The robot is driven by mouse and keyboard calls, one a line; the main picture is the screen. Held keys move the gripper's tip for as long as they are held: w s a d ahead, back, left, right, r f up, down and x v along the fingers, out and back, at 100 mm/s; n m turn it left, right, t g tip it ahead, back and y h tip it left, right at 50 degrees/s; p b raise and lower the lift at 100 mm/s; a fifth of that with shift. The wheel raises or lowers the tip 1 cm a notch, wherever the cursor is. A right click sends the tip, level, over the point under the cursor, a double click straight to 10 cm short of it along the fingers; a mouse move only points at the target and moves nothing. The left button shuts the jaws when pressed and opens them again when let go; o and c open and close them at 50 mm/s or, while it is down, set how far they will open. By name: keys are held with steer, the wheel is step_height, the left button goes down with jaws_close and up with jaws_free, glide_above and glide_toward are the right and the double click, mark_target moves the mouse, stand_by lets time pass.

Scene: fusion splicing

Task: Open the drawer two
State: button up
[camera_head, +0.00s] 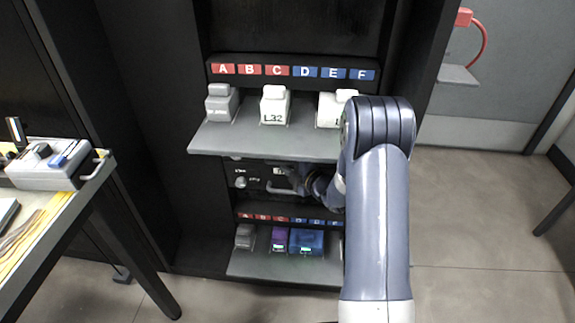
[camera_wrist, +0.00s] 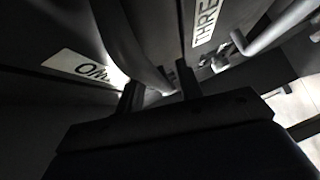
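In the wrist view, a label reading TWO (camera_wrist: 88,68), upside down, sits on a dark drawer front. A curved grey handle (camera_wrist: 135,48) comes down from the top and ends near my gripper (camera_wrist: 158,90). The two dark fingers stand apart, with the handle's lower part between them or just behind them. I cannot tell whether they touch it. In the head view, my gripper (camera_head: 306,181) is at the dark drawer fronts under the upper shelf, beside a light handle (camera_head: 280,189). My arm hides the right part of the drawers.
A grey upper shelf (camera_head: 262,142) with white and grey devices juts out above the drawers. A lower shelf (camera_head: 290,268) with purple and blue devices lies below. A table (camera_head: 95,185) stands left.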

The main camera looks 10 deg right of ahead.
steer(key=shift+c, duration=0.5)
jaws_close()
